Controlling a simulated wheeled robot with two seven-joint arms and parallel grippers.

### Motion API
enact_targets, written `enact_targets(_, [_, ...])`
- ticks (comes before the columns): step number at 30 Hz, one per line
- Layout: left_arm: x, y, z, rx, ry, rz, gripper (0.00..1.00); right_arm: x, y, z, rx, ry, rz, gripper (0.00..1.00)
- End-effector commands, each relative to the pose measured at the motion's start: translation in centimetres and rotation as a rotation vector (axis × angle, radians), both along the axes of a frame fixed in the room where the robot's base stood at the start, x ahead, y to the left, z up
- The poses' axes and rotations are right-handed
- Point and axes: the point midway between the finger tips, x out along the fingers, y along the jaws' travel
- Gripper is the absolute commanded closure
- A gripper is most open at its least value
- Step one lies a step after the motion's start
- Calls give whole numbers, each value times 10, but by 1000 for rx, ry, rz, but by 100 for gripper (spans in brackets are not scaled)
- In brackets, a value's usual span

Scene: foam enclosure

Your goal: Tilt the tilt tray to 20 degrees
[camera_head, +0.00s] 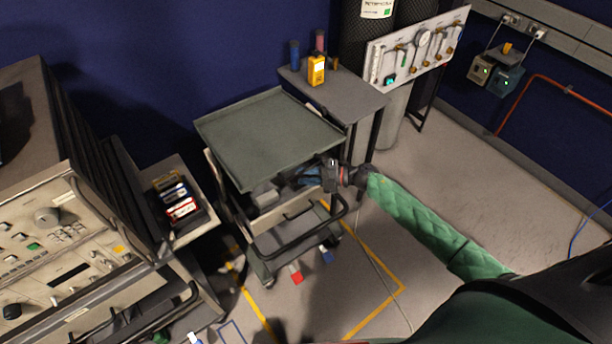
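The tilt tray (262,140) is a grey-green, rimmed flat tray on top of a wheeled cart in the middle of the head view. Its top is empty, and I cannot read its angle. My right gripper (330,176) is at the end of the green-sleeved arm from the right. It is beside the tray's near right corner, a little below the rim. Its fingers are small and dark, and I cannot tell whether they touch the cart or are open. My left gripper does not show.
A side table (345,101) with a yellow device (317,70) stands behind the cart to the right. A control console (62,240) and a small shelf with coloured cases (178,196) are at the left. A dark cart handle (305,226) juts out in front. Free floor lies at the right.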

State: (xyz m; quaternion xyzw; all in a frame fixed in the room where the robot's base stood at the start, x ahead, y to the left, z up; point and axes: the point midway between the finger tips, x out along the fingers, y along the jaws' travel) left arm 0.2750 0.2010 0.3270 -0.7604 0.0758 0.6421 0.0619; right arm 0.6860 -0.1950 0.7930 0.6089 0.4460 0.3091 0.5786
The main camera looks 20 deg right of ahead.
Motion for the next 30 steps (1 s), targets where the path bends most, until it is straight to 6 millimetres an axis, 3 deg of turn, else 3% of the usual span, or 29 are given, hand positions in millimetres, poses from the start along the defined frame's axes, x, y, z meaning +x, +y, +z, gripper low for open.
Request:
enact_targets(1, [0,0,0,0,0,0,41,0,2,0,2,1,2,77])
enact_targets(5, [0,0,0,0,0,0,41,0,3,0,2,1,2,100])
enact_targets(30, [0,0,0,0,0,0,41,0,2,0,2,1,2,100])
